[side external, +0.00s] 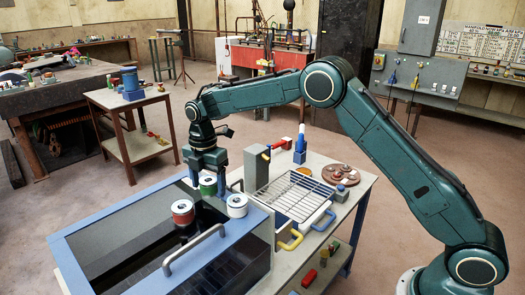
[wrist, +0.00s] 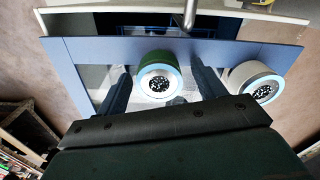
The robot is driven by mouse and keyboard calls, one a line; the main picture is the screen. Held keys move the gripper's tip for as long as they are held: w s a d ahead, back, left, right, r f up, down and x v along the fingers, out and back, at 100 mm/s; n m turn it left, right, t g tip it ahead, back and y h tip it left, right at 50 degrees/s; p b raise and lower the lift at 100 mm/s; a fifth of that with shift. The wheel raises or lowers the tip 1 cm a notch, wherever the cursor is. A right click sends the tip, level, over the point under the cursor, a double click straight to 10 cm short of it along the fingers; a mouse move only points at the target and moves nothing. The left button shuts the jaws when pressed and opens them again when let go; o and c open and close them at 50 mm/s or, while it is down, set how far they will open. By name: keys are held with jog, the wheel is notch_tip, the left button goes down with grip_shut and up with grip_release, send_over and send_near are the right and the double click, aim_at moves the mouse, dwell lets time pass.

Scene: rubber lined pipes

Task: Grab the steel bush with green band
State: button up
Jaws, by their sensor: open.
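In the wrist view my gripper (wrist: 160,88) is open, one finger on each side of the bush. I cannot tell whether either finger touches it.
A red-banded bush (side external: 183,212) and a white bush (side external: 237,205) stand close by; the white one (wrist: 255,83) is just outside my right finger in the wrist view. The blue box (side external: 75,240) has a raised grey handle (side external: 193,250). A grey block (side external: 256,167) and a wire rack (side external: 292,193) are to the right.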

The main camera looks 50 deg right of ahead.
aim_at(208, 180)
jog(key=shift+c, duration=0.2)
jog(key=shift+r, duration=0.1)
jog(key=c, duration=1.2)
jog(key=shift+r, duration=0.15)
notch_tip(208, 180, up, 20)
jog(key=shift+f, duration=0.2)
